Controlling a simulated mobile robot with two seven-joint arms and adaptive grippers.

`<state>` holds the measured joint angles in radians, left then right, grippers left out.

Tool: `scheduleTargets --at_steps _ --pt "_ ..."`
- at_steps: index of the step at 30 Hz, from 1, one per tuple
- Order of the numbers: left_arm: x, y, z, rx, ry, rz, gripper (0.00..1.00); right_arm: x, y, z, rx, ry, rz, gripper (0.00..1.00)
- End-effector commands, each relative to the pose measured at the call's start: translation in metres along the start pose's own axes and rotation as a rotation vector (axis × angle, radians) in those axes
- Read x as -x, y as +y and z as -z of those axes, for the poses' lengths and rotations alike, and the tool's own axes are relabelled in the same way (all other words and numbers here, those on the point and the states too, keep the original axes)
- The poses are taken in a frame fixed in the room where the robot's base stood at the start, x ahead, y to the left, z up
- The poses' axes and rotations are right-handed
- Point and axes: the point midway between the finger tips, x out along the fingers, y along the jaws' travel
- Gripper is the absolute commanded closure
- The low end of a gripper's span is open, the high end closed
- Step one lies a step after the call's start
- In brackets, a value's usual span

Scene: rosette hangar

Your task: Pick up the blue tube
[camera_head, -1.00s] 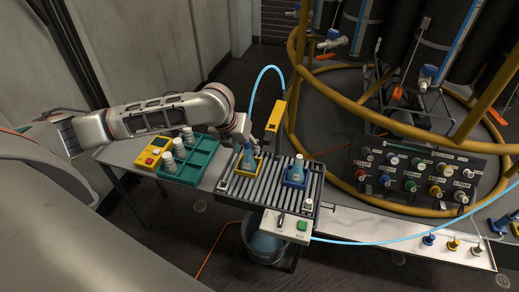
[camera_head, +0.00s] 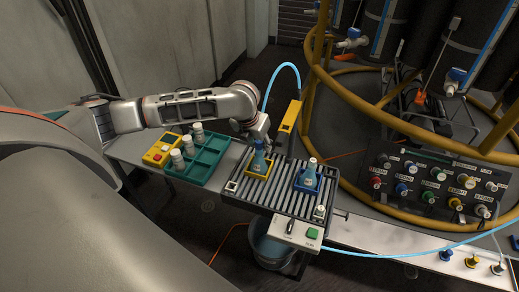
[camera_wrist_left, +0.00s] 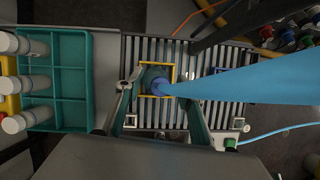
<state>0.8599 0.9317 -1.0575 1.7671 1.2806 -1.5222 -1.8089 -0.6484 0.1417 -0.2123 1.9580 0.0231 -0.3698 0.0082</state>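The light blue tube (camera_head: 281,68) arches up from the yellow arm over the rollers and comes down behind my left gripper (camera_head: 259,133). In the left wrist view the tube (camera_wrist_left: 255,90) runs broad and close from the right edge, narrowing toward the middle. My left gripper (camera_wrist_left: 161,85) has its two fingers apart there, one on each side of the tube's far end and a flask in a yellow holder (camera_wrist_left: 173,72). In the head view the gripper is just above that blue flask (camera_head: 258,163). Contact with the tube cannot be told. My right gripper is not in view.
A second flask in a blue holder (camera_head: 309,177) stands on the roller table (camera_head: 280,190). The yellow arm (camera_head: 289,120) rises close beside my gripper. A green tray (camera_head: 203,177) with several white bottles is at left. A knob panel (camera_head: 430,186) and yellow rails are at right.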

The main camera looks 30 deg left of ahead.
Motion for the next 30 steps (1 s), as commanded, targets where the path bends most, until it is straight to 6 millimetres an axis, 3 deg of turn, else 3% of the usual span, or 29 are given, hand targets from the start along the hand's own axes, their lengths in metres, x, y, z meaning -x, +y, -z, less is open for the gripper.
scheduleTargets --at_steps 6,10,23,30 --pt "0.0 0.0 -0.001 0.0 -0.001 0.0 0.62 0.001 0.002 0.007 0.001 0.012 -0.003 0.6" --pt "0.0 0.0 -0.001 0.0 -0.001 0.0 0.96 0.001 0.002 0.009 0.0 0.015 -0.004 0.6" --pt "0.003 0.0 -0.002 0.0 -0.002 0.0 0.98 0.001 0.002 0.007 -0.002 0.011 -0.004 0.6" --pt "0.024 0.0 -0.011 -0.001 -0.005 0.0 0.98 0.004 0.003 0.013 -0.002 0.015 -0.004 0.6"
